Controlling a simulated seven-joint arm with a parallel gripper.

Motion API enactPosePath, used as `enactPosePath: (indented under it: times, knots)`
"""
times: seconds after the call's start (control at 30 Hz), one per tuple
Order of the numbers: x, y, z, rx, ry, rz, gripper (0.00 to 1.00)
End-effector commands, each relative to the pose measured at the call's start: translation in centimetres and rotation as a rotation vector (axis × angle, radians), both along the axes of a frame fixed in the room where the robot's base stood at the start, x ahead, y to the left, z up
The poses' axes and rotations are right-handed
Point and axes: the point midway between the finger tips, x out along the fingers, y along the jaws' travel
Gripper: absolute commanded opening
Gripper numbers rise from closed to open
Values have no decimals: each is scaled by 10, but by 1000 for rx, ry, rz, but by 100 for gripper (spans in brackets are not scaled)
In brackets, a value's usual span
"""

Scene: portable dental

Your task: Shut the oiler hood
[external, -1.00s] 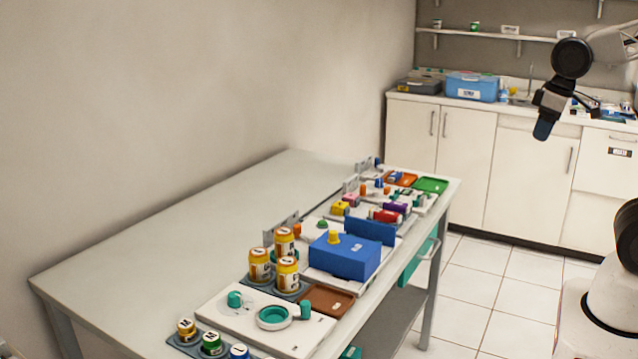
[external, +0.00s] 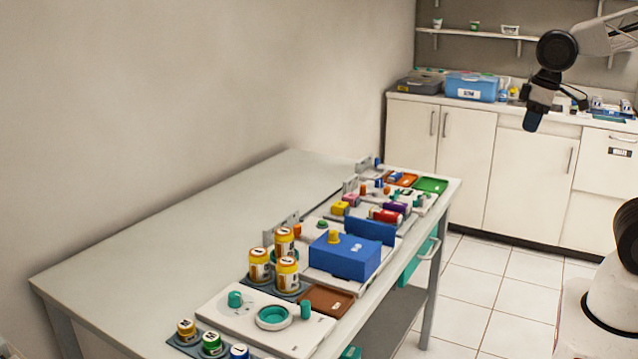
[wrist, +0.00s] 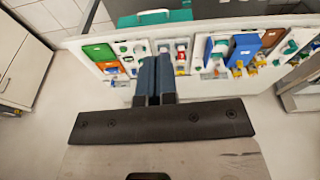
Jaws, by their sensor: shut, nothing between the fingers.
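A blue box (external: 343,259) with a yellow knob on top stands on a white board on the table. An upright blue panel (external: 371,231) stands along its far side; this looks like the raised oiler hood, though no label confirms it. In the wrist view the box (wrist: 246,42) and the panel (wrist: 208,52) show at upper right. My gripper (external: 533,122) is in the air off the table's right side, well apart from both. In the wrist view its fingers (wrist: 154,78) are together and empty.
The table (external: 180,235) has a clear left half. Jars with yellow bands (external: 259,265), a brown tray (external: 325,301), a green tray (external: 430,185) and small coloured parts crowd its right edge. A teal drawer (external: 417,264) hangs beneath. Cabinets (external: 525,185) stand behind.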

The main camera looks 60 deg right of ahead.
Motion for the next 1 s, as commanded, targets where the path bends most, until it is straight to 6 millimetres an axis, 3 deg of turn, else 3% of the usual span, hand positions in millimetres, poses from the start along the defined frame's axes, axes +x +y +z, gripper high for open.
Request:
enactPosePath:
  times: [0.47,1.0]
  knots:
    - [96,41,19,-69,100,239,0]
    - [204,112,14,-151,209,514,0]
